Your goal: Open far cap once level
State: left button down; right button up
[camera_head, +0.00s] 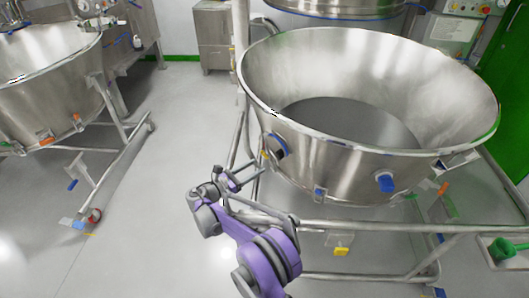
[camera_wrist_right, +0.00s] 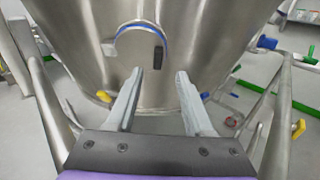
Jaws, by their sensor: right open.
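A large steel bowl (camera_head: 420,95) on a tubular frame stands at the right in the head view. A round cap (camera_head: 272,147) with a dark handle sits on its outer wall at the left. In the right wrist view the cap (camera_wrist_right: 138,42) shows a blue-edged rim and a short black handle (camera_wrist_right: 158,57) at its right. My right gripper (camera_head: 258,185) is open and empty, below the cap in the head view. In the wrist view its fingertips (camera_wrist_right: 159,75) point at the bowl wall just below the cap, apparently not touching it. My left gripper is out of view.
Frame tubes (camera_head: 330,222) run below the bowl, close to my right gripper. A blue fitting (camera_head: 385,183) sticks out of the bowl's front. A second steel bowl (camera_head: 50,100) stands at the left. The floor (camera_head: 165,150) between the bowls is clear.

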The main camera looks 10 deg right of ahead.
aim_at(277, 154)
jog(key=x, duration=1)
jog(key=shift+w+d, duration=0.1)
jog(key=shift+w, duration=0.15)
jog(key=shift+c, duration=0.3)
grip_shut()
dwell(0.8)
